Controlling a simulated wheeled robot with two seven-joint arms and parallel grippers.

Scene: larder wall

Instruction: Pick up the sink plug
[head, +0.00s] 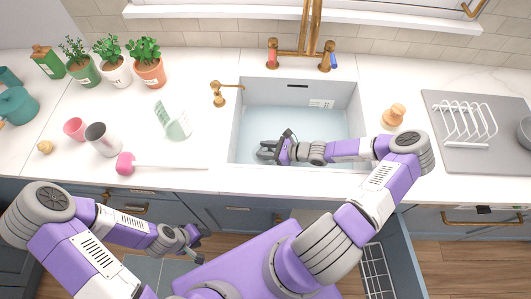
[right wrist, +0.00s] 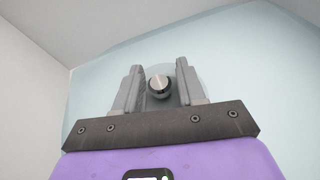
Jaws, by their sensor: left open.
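The sink plug (right wrist: 158,86) shows in the right wrist view as a round, shiny metal knob with a dark underside, on a pale disc. In the head view it is hidden by my right gripper (head: 264,151), which reaches low into the sink (head: 300,118) near its front left. In the right wrist view my right gripper (right wrist: 160,88) is open, with one finger on each side of the knob. Narrow gaps seem to show between the knob and the fingers. My left gripper (head: 193,244) is open and empty, low in front of the cabinets.
A wooden brush-like item (head: 394,115) and a dish rack (head: 465,122) are right of the sink.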

